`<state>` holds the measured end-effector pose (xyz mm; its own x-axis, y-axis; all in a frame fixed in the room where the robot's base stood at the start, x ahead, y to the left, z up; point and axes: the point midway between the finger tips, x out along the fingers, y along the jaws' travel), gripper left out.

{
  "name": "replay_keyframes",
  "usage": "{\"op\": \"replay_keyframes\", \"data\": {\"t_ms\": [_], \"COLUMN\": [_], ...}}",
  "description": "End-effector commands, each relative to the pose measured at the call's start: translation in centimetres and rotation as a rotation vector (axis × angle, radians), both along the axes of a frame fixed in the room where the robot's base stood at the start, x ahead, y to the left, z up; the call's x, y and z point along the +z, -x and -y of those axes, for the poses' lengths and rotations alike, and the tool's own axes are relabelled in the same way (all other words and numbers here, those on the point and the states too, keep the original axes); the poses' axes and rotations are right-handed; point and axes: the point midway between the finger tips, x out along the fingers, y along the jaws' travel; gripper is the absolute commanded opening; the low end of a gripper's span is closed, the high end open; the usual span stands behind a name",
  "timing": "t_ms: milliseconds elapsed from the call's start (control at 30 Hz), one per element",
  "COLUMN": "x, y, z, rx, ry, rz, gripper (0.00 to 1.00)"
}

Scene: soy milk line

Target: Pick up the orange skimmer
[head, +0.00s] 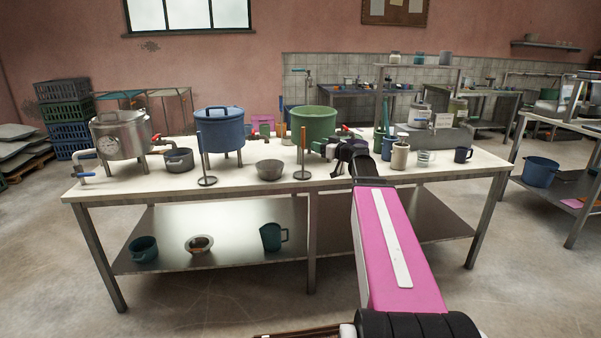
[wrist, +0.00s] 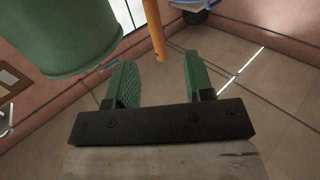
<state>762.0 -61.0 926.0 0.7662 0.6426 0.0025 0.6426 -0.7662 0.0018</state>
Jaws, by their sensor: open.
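I cannot tell the exact distance from the fingers to the handle.
A green pot (head: 314,120) stands behind the skimmer and looms large in the wrist view (wrist: 65,35). A grey bowl (head: 269,170), a second upright skimmer (head: 204,160) and a blue pot (head: 219,132) are to the left.

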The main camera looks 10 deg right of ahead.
Motion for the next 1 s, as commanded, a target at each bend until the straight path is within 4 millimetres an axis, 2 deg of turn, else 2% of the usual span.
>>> {"op": "replay_keyframes", "data": {"t_ms": [200,467,733,1000], "x": [-0.1,-0.3,-0.8,-0.8], "y": [-2.8,-4.1,-7.2,-7.7], "z": [-2.1,-3.1,-5.1,-5.8], "rx": [0.003,0.001,0.002,0.001], "ry": [0.001,0.000,0.001,0.000], "rz": [-0.002,-0.003,-0.002,-0.004], "gripper": [0.48,0.48,0.48,0.48]}}
